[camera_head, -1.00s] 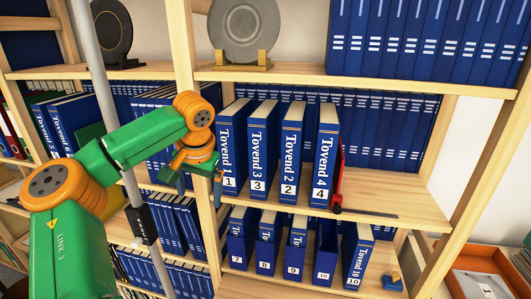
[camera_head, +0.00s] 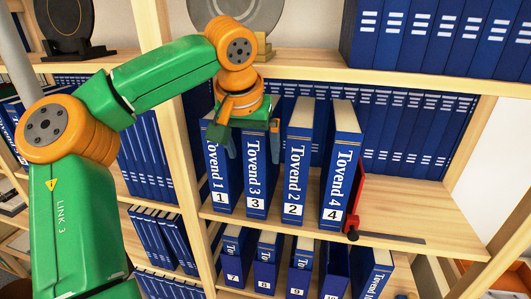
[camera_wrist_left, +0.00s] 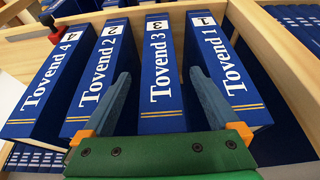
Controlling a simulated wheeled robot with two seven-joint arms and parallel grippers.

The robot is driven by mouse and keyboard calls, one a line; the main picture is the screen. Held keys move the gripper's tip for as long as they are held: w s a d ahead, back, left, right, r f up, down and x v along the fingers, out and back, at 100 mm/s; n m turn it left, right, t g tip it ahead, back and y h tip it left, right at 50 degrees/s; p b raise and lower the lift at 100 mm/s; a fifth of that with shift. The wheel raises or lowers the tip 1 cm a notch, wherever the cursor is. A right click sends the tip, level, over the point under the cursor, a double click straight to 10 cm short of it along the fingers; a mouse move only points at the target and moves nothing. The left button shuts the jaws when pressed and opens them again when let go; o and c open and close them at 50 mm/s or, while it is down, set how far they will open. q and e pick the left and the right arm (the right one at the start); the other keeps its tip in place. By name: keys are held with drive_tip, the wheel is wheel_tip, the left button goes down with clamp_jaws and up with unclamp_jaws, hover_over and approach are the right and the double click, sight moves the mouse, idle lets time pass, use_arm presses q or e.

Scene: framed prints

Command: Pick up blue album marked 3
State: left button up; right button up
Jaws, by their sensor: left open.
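The blue album marked 3 (camera_head: 256,188) stands upright on the middle shelf (camera_head: 420,222), between the album marked 1 (camera_head: 220,180) and the album marked 2 (camera_head: 295,180). It also shows in the left wrist view (camera_wrist_left: 160,62), its spine facing the camera. My left gripper (camera_head: 250,145) is open in front of the upper part of this album. In the left wrist view its two fingers (camera_wrist_left: 161,77) appear on either side of album 3's spine. I cannot tell whether they touch it. Nothing is held. My right gripper is out of view.
The album marked 4 (camera_head: 342,175) stands right of album 2, with a red bookend (camera_head: 358,200) against it. A wooden shelf post (camera_head: 180,150) rises left of the albums. More albums (camera_head: 266,262) stand on the shelf below. The shelf right of the bookend is clear.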

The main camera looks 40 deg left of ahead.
sight(254, 154)
use_arm(q)
drive_tip(key=w+f, duration=0.1)
drive_tip(key=w+a+f, duration=0.1)
drive_tip(key=f, duration=0.1)
drive_tip(key=shift+a, duration=0.1)
drive_tip(key=shift+s+f, duration=0.1)
drive_tip(key=shift+s+d+r, duration=0.2)
drive_tip(key=shift+s+d, duration=0.1)
drive_tip(key=shift+c, duration=0.2)
drive_tip(key=shift+w+a+f, duration=0.1)
drive_tip(key=shift+w, duration=0.1)
clamp_jaws()
